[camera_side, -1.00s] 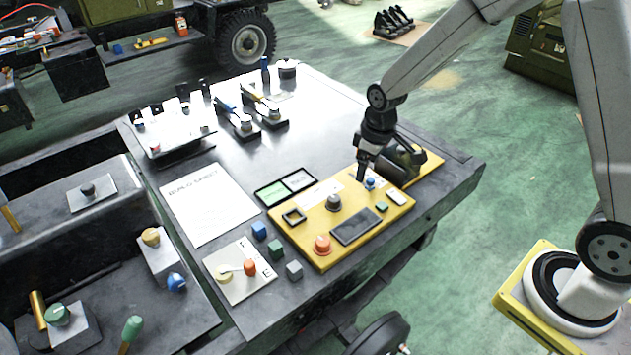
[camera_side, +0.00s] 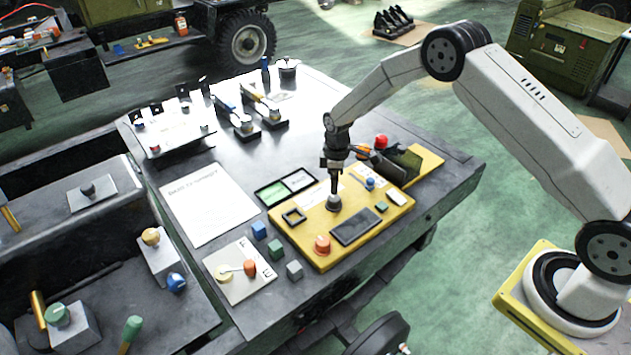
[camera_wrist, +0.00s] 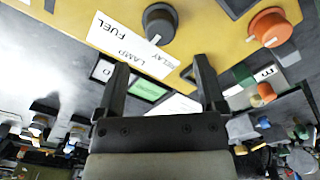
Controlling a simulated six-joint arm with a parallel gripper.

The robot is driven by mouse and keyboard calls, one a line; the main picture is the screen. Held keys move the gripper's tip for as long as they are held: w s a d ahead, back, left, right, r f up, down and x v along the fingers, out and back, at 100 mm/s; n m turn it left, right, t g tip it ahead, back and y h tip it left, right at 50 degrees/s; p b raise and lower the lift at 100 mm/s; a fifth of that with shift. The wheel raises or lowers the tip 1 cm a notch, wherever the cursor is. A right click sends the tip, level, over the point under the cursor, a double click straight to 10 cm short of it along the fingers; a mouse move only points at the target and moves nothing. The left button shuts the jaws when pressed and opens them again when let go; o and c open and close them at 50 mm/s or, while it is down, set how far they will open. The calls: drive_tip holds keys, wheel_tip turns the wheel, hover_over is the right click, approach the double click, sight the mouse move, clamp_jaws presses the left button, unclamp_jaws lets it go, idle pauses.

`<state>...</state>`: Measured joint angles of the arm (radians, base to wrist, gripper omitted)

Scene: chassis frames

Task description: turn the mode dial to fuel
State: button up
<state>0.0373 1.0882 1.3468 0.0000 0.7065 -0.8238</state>
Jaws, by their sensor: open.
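The mode dial (camera_side: 333,203) is a dark grey round knob on the yellow panel (camera_side: 300,235). In the wrist view the dial (camera_wrist: 160,22) stands beside a white label (camera_wrist: 128,42) reading FUEL, LAMP and RELAY, seen upside down. A small white mark shows on the dial's near edge; which word it points to I cannot tell. My gripper (camera_side: 334,190) points down right at the dial in the side view and partly covers it. In the wrist view my gripper (camera_wrist: 161,64) is open, with nothing between its fingers; the dial lies beyond the fingertips.
The panel also carries an orange knob (camera_side: 322,245), a blue knob (camera_side: 370,183), a dark rectangular plate (camera_side: 356,227) and a black square frame (camera_side: 293,216). A red knob (camera_side: 381,142) stands behind. Small blocks (camera_side: 276,249) lie left of the panel. A printed sheet (camera_side: 208,205) lies farther left.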

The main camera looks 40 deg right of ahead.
sight(334, 198)
drive_tip(key=shift+f, duration=0.15)
drive_tip(key=shift+f, duration=3.75)
clamp_jaws()
